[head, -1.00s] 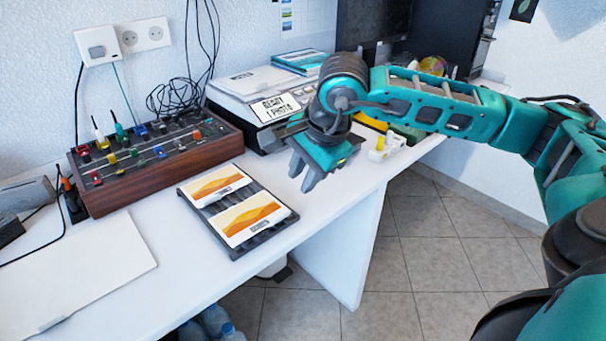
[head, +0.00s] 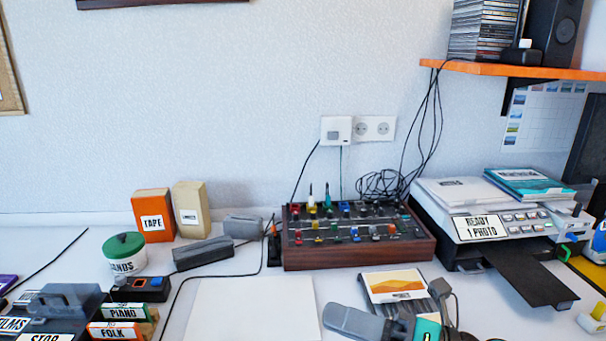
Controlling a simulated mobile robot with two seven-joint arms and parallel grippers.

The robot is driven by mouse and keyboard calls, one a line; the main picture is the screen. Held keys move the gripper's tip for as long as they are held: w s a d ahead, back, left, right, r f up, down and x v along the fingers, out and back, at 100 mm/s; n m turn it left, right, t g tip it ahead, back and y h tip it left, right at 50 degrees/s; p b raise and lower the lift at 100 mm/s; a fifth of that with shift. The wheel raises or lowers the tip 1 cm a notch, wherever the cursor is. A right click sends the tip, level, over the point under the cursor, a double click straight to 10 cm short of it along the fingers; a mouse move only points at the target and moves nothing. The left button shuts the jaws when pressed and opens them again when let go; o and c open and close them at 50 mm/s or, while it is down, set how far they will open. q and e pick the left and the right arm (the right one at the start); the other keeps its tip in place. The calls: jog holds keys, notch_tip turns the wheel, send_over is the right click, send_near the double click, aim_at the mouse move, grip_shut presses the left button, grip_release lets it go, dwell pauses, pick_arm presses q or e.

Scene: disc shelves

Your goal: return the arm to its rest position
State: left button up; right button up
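My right gripper (head: 390,303) is low in the head view, at the bottom edge right of centre. Its two grey fingers stand apart, with a teal part beside them, and I see nothing held between them. It appears in front of the dark tray with an orange-and-white photo card (head: 396,284), and covers its lower part. I cannot tell how high it is above the desk. The rest of the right arm is mostly cut off by the frame. My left gripper is not in view.
A white desk holds a wooden mixer (head: 357,247), a photo printer (head: 480,228) with its black output tray (head: 530,272), and a blank white sheet (head: 253,308). Labelled boxes (head: 152,215) and a green-lidded tub (head: 124,256) stand left. An orange shelf (head: 540,70) is upper right.

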jog(key=w+d+f+m+t+h+p, duration=0.1)
jog(key=d+f+m+t+h, duration=0.35)
jog(key=m, duration=0.65)
jog(key=w+d+f+m+t+h+p, duration=0.25)
jog(key=m+t+h, duration=0.25)
jog(key=m, duration=0.6)
jog(key=s+d+f+m+g+h, duration=0.2)
jog(key=s+f+m+h, duration=0.1)
jog(key=s+f+m, duration=0.3)
jog(key=s+d+f+m+g+h+p, duration=0.1)
jog(key=s+d+f+m+g+h, duration=0.2)
jog(key=f+m, duration=0.4)
notch_tip(320, 180, down, 3)
jog(key=s+h, duration=0.1)
jog(key=s, duration=0.1)
jog(key=shift+s, duration=0.4)
jog(key=shift+d+g, duration=0.1)
jog(key=shift+g, duration=0.15)
